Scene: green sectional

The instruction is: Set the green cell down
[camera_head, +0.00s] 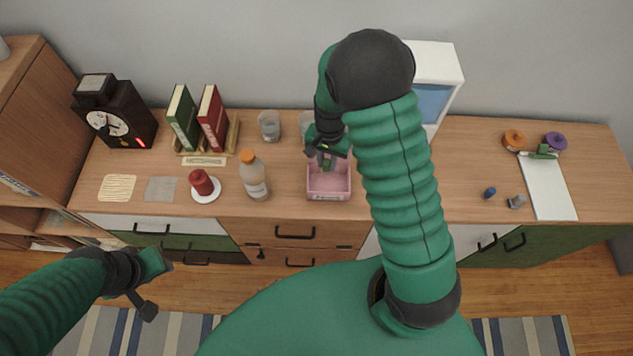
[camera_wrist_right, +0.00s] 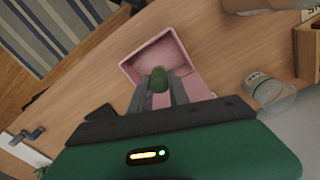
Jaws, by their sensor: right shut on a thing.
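My right gripper (camera_head: 326,158) is over the back part of a pink open box (camera_head: 328,193) on the wooden counter. In the right wrist view the gripper (camera_wrist_right: 160,88) is shut on the green cell (camera_wrist_right: 159,78), a small rounded green piece between the fingertips. The pink box (camera_wrist_right: 160,50) lies just beyond the cell in that view. I cannot tell whether the cell touches the box. My left gripper (camera_head: 150,285) is low at the left, in front of the counter, with its fingers apart and nothing visible between them.
An orange-capped bottle (camera_head: 254,176) stands left of the pink box, and glasses (camera_head: 269,125) stand behind. A red candle (camera_head: 201,183) sits on a white saucer. A blue cell (camera_head: 489,193) and a grey cell (camera_head: 517,201) lie at the right. The counter (camera_head: 445,200) between has free room.

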